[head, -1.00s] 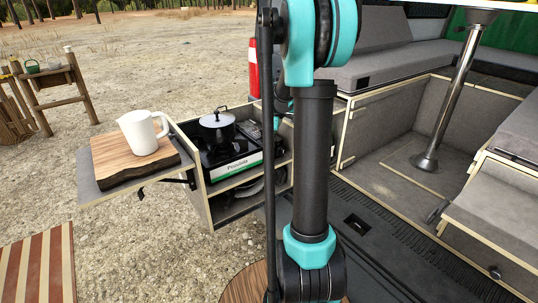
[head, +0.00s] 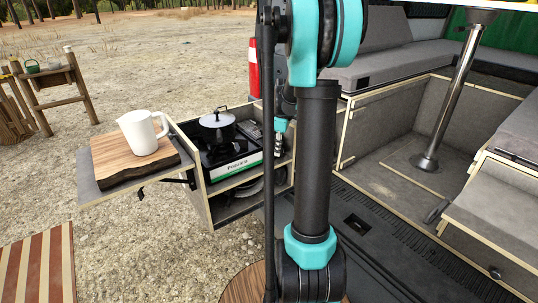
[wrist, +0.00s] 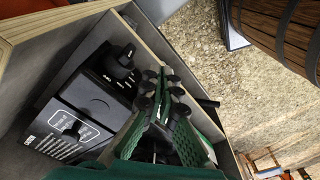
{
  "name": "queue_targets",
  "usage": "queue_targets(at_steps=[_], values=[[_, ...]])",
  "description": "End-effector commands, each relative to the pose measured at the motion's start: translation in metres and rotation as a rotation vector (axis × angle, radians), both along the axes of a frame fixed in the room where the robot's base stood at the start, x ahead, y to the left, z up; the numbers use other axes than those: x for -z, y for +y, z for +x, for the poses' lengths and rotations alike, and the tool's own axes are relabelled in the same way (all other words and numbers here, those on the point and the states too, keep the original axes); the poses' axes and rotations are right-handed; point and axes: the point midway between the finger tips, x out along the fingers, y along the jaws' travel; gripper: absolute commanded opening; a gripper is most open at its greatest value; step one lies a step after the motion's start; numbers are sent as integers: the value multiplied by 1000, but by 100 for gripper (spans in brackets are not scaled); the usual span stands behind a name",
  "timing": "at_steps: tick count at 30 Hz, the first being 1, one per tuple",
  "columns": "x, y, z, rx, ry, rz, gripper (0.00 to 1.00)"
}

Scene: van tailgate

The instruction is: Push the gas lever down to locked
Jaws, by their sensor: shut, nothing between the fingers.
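The camping stove (head: 232,160) sits in the pull-out kitchen box, with a green and white front. In the wrist view its dark control end shows at the left, with a round black knob (wrist: 121,64). A small black lever (wrist: 76,130) sits by white lettering on that panel; I take it to be the gas lever, but its exact position is hard to read. My gripper (wrist: 162,78) is shut and empty, to the right of the knob and lever, apparently apart from both. In the head view my gripper (head: 278,147) hangs at the stove's right end, partly hidden by my arm.
A white jug (head: 141,132) stands on a wooden board (head: 120,174) on the side shelf. The box's wooden rim (wrist: 58,27) borders the stove closely. The van bed lies to the right.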

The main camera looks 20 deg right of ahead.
Motion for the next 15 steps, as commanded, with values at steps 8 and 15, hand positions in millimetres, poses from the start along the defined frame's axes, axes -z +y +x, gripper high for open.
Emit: queue_targets(at_steps=[8, 15], values=[[-39, -3, -3, 1, 0, 0, 0], [-86, -7, -5, 1, 0, 0, 0]])
